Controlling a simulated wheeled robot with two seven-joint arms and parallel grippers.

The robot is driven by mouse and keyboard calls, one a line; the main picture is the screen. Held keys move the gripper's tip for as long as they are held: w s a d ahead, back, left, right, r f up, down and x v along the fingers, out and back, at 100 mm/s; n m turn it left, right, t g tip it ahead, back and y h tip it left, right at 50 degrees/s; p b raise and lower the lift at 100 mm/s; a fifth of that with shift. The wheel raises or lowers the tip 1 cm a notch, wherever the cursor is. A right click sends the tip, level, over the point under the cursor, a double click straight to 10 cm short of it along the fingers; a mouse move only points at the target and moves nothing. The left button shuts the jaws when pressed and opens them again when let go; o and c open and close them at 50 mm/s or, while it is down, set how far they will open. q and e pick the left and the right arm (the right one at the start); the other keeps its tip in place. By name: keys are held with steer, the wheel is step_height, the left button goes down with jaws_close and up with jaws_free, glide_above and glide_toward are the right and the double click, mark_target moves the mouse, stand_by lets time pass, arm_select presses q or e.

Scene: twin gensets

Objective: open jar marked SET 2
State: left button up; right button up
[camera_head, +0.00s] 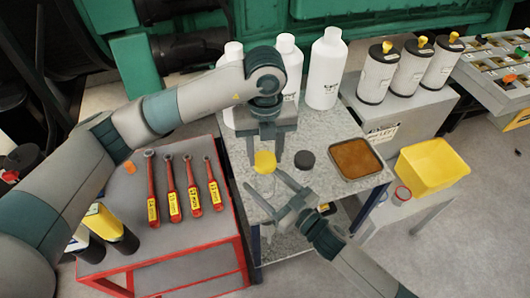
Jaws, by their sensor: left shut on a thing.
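A small clear jar with a yellow lid (264,162) stands at the front left part of the speckled grey bench top (232,150). Any SET 2 marking on it is too small to read. My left gripper (266,155) points down over the jar and is shut on the yellow lid. My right gripper (262,180) reaches in from the lower right, its two fingers spread at the lower part of the jar. I cannot tell whether they touch the glass. A dark round lid (305,160) lies just right of the jar.
White bottles (325,70) stand behind the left gripper. A brown-filled tray (356,158) is at the bench's right. Red-handled wrenches (172,190) lie on the red-framed table. A yellow bin (432,168) and several white canisters (378,75) stand right.

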mark_target(266, 159)
steer(key=shift+s+d, duration=0.1)
arm_select(q)
steer(key=shift+f, duration=0.25)
arm_select(e)
steer(key=shift+s+d+f, duration=0.1)
steer(key=shift+s+d, duration=0.3)
steer(key=shift+s, duration=0.05)
arm_select(q)
step_height(266, 159, down, 2)
steer(key=b, duration=0.3)
steer(key=shift+f, duration=0.35)
arm_select(e)
steer(key=v, duration=1)
steer(key=shift+s+d, duration=0.2)
steer(key=shift+s, duration=0.05)
arm_select(q)
steer(key=shift+d, duration=0.15)
arm_select(e)
steer(key=shift+w+d, duration=0.1)
